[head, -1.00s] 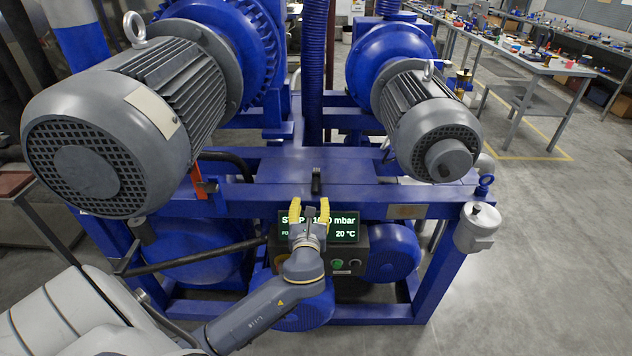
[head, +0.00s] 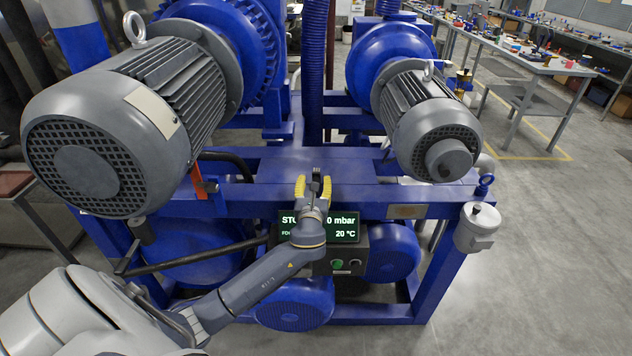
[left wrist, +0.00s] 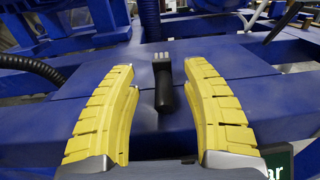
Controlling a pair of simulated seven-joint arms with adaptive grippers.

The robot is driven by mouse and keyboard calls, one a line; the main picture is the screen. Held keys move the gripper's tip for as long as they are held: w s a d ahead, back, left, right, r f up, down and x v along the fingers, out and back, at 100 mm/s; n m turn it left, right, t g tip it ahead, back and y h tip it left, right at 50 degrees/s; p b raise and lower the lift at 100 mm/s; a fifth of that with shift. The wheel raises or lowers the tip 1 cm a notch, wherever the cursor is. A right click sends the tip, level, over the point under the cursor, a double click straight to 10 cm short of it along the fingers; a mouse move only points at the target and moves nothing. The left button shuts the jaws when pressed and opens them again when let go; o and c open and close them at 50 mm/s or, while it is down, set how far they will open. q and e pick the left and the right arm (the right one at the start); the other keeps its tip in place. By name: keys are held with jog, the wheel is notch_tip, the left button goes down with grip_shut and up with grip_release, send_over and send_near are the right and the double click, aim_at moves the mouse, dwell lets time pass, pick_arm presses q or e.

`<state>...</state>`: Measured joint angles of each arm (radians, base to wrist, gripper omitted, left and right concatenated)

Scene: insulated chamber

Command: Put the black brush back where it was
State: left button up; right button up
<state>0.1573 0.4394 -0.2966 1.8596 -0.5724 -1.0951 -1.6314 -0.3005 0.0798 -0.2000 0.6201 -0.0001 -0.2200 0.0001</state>
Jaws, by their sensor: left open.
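The black brush (left wrist: 164,88) lies on the blue frame's flat top, its handle toward me and its pale bristles at the far end in the left wrist view. In the head view the brush (head: 316,173) shows just beyond and between the fingers. My left gripper (head: 314,182) is open, with its yellow fingers on either side of the brush. In the left wrist view the fingers (left wrist: 160,85) stand apart with gaps on both sides of the handle. Whether they are level with the brush is hard to tell. My right gripper is not in view.
A display panel (head: 345,226) with a control box sits below the gripper. A large grey motor (head: 110,130) stands at left and a smaller one (head: 430,120) at right. The blue top plate (head: 345,165) around the brush is mostly clear.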

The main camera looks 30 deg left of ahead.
aim_at(316, 171)
pick_arm(q)
jog(key=shift+x, duration=2.95)
jog(key=shift+d+r, duration=0.1)
grip_shut()
